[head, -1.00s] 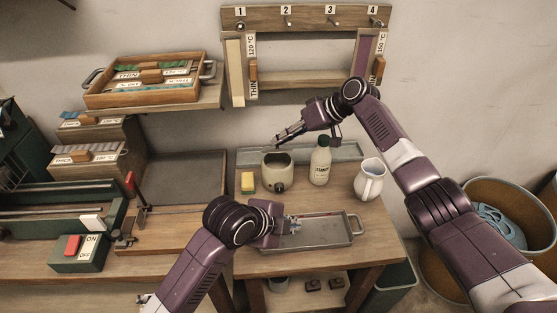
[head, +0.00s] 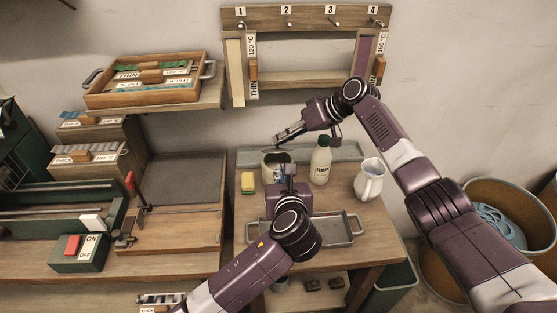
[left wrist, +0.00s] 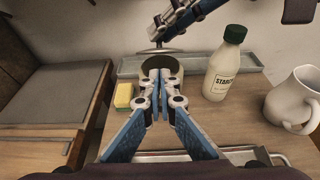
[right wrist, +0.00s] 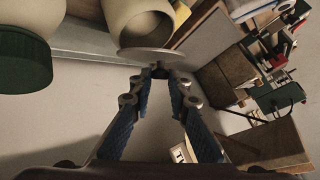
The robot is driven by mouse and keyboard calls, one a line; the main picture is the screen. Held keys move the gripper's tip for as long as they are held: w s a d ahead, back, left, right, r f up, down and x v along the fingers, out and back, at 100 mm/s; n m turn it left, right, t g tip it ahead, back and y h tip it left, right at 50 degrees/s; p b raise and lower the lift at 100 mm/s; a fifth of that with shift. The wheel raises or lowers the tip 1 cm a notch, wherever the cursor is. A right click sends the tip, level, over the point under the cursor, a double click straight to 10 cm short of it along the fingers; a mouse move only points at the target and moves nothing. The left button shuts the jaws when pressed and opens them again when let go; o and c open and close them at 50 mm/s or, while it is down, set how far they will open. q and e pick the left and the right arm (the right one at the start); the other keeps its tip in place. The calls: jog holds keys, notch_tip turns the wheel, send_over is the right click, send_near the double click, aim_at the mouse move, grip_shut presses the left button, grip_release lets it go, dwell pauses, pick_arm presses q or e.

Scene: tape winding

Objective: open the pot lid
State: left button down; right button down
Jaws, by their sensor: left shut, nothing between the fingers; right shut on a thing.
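The cream pot (head: 267,172) stands on the right-hand bench, its mouth open and dark in the left wrist view (left wrist: 160,64) and right wrist view (right wrist: 143,28). My right gripper (head: 279,141) is shut on the pot lid (right wrist: 150,60), a thin disc held above and apart from the pot. The lid shows as a thin edge in the left wrist view (left wrist: 158,51). My left gripper (head: 285,170) is shut and empty, pointing at the pot's front. It hides part of the pot, and I cannot tell whether it touches.
A starch bottle (head: 320,162) and a white jug (head: 369,180) stand right of the pot. A yellow sponge (head: 248,183) lies left of it. A metal tray (head: 343,240) is in front, under my left arm. A grey trough (head: 345,152) runs behind.

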aim_at(278, 152)
pick_arm(q)
jog(key=x, duration=0.8)
jog(key=shift+w+f, duration=0.2)
jog(key=shift+w, duration=0.05)
jog(key=shift+w+r, duration=0.45)
jog(key=shift+r, duration=0.4)
pick_arm(e)
jog(key=c, duration=1.8)
grip_release()
jog(key=shift+f, duration=0.1)
jog(key=shift+c, duration=0.2)
jog(key=shift+s, duration=0.1)
